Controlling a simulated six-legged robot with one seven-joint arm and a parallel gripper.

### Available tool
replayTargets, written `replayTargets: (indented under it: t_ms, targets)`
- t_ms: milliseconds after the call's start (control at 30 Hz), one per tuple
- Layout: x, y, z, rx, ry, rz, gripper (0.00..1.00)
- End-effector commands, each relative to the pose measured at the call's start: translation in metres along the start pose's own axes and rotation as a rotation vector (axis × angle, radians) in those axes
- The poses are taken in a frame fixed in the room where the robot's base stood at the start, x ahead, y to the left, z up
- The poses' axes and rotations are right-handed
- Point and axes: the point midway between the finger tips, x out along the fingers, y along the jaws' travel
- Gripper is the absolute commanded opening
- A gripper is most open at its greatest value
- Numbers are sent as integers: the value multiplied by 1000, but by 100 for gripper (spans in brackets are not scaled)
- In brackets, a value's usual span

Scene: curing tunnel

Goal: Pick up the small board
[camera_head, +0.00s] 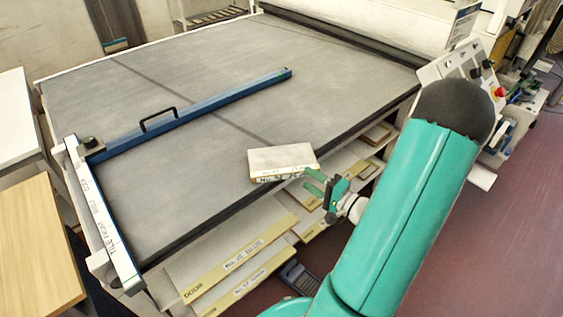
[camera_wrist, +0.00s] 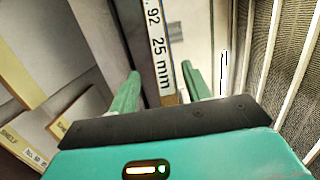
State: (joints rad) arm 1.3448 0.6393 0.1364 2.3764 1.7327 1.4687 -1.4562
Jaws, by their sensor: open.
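The small board (camera_head: 282,160) is a pale, flat slab with a lettered front edge. It lies at the near edge of the grey table (camera_head: 200,90). My gripper (camera_head: 310,180) has green fingers and is open beside the board's right end in the head view. In the wrist view, a labelled edge reading "92 25 mm" (camera_wrist: 160,52), which looks like the board's, lies between the two open fingers (camera_wrist: 160,68). I cannot tell whether either finger touches it.
A blue bar with a black handle (camera_head: 190,112) lies across the table. Shelves below the near edge hold labelled boards (camera_head: 238,256). A control panel with a red button (camera_head: 499,91) stands at the right. Most of the tabletop is clear.

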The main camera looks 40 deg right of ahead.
Motion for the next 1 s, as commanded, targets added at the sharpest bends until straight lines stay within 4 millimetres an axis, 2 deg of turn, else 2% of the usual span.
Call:
replayTargets:
  t_ms: [167,400,667,767,933,1000]
  targets:
    - [18,-2,3,0,-4,-1,48]
    - [52,-4,7,0,-5,-2,48]
    - [56,-4,6,1,-3,0,48]
    - [56,-4,6,1,-3,0,32]
    - [56,-4,6,0,-3,0,0]
    - [56,-4,6,0,-3,-1,0]
